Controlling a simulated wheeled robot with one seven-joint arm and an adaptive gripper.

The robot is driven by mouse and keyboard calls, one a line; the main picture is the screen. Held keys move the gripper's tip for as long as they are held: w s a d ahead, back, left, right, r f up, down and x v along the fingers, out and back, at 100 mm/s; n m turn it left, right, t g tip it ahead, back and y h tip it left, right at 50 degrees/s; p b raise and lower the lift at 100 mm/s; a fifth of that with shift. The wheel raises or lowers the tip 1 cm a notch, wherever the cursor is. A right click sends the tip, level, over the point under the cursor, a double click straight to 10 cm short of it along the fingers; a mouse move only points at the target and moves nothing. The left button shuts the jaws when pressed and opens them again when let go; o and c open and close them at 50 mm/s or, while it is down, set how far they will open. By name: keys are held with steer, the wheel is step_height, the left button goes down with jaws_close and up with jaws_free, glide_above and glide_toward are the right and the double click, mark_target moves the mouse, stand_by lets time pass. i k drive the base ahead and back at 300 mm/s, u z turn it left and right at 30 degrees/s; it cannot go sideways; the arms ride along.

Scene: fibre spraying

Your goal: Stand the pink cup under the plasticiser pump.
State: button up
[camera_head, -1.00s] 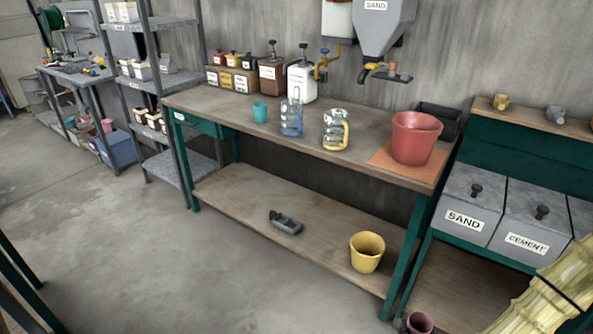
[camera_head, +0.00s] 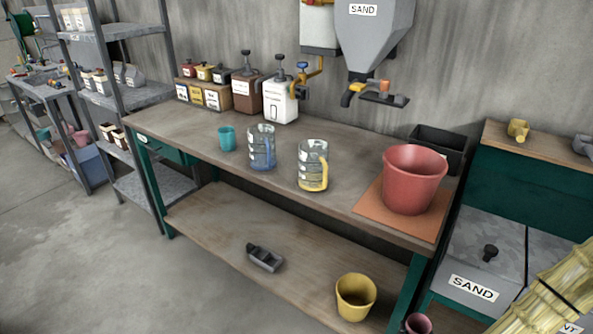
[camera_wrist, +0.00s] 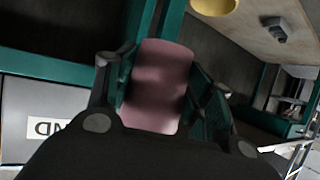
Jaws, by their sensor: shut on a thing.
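The pink cup (camera_wrist: 158,85) fills the middle of the wrist view, held between the two fingers of my gripper (camera_wrist: 160,75). In the head view only the top of the pink cup (camera_head: 419,323) shows at the bottom edge, low in front of the bench's right end. My gripper is out of sight there. Two pump-topped containers stand at the back of the bench: a brown one (camera_head: 245,93) and a white one (camera_head: 280,101). Their labels are too small to read, so I cannot tell which is the plasticiser pump.
A sand hopper (camera_head: 375,35) hangs above. A yellow bucket (camera_head: 355,297) stands on the lower shelf.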

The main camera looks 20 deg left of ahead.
mark_target(228, 120)
steer(key=i, duration=0.25)
steer(key=u, duration=2.45)
steer(key=i, duration=2.45)
steer(key=z, duration=1.55)
